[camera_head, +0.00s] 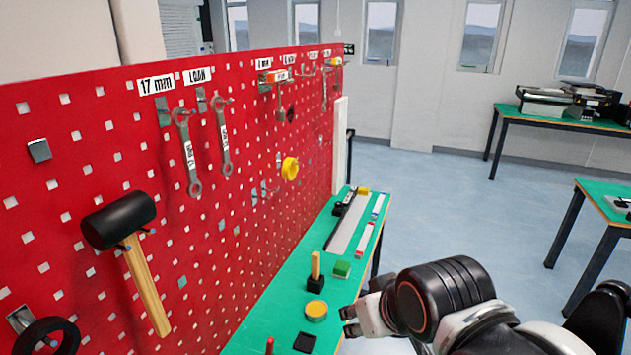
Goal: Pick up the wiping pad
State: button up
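The wiping pad is not certain to me. A small green block (342,269) with a paler side lies on the green bench, and a flat black square (305,342) lies nearer, at the bottom of the view; either could be the pad. My gripper (347,321) is at the bench's right edge, pointing left. Its two dark fingertips look apart, with nothing seen between them. It is right of the black square and nearer to me than the green block, touching neither as far as I can see.
A round yellow-topped tin (316,311) and an upright wooden-handled tool (315,272) stand on the green bench (285,292) close to my gripper. A red pegboard (75,160) with a hammer (130,250) and wrenches rises along the left. Open floor (470,210) lies to the right.

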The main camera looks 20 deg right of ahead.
aim_at(342, 269)
jog(key=i+l+z, duration=0.45)
jog(key=i+l, duration=0.45)
jog(key=i+l+z, duration=0.3)
jog(key=j+u, duration=0.25)
jog(key=i+l, duration=0.05)
jog(key=l, duration=0.05)
